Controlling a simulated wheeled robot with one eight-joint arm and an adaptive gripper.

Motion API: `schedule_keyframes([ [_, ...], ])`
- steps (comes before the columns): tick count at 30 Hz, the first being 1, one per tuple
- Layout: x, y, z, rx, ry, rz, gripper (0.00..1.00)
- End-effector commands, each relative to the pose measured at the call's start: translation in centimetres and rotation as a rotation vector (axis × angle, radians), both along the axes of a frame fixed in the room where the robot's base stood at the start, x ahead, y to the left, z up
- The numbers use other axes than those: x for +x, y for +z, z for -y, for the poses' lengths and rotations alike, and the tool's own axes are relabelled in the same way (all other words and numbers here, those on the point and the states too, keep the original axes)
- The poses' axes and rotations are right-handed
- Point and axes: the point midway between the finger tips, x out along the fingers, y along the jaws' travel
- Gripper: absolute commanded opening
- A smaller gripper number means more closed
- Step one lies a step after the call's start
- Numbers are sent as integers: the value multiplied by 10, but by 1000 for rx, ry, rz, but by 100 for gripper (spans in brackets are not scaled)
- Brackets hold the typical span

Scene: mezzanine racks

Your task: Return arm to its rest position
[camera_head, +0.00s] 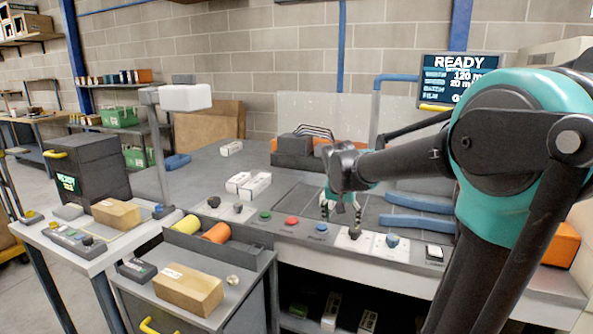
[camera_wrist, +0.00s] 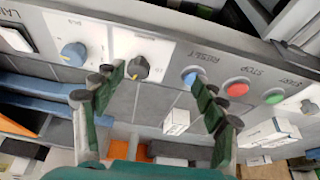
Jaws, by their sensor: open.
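My gripper (camera_head: 341,208) hangs at the end of my arm, in front of the grey machine's control panel (camera_head: 272,230). It also shows in the wrist view (camera_wrist: 160,88), with its two dark green fingers spread apart and nothing between them. In the head view the fingertips appear just above a black knob (camera_head: 355,233); whether they touch the panel I cannot tell. In the wrist view a black knob (camera_wrist: 139,67) and a blue button (camera_wrist: 193,74) show near the fingertips. My arm reaches in from the right.
White boxes (camera_head: 255,186) lie on the grey machine table. A READY screen (camera_head: 457,82) stands behind my arm. A brown box (camera_head: 188,289) and yellow and orange rolls (camera_head: 216,233) sit on a cart at the front. Blue bars (camera_head: 417,223) lie right of my gripper.

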Motion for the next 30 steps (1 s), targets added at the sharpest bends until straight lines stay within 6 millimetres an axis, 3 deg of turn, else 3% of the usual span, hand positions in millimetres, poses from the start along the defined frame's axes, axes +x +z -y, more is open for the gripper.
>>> schedule_keyframes([
  [11,-65,-52,26,5,106,-19,72],
  [16,-116,-91,39,9,187,-23,72],
  [21,-182,-137,49,10,289,-21,72],
  [24,-207,-155,50,10,331,-17,72],
  [30,-223,-166,50,8,361,-14,72],
])
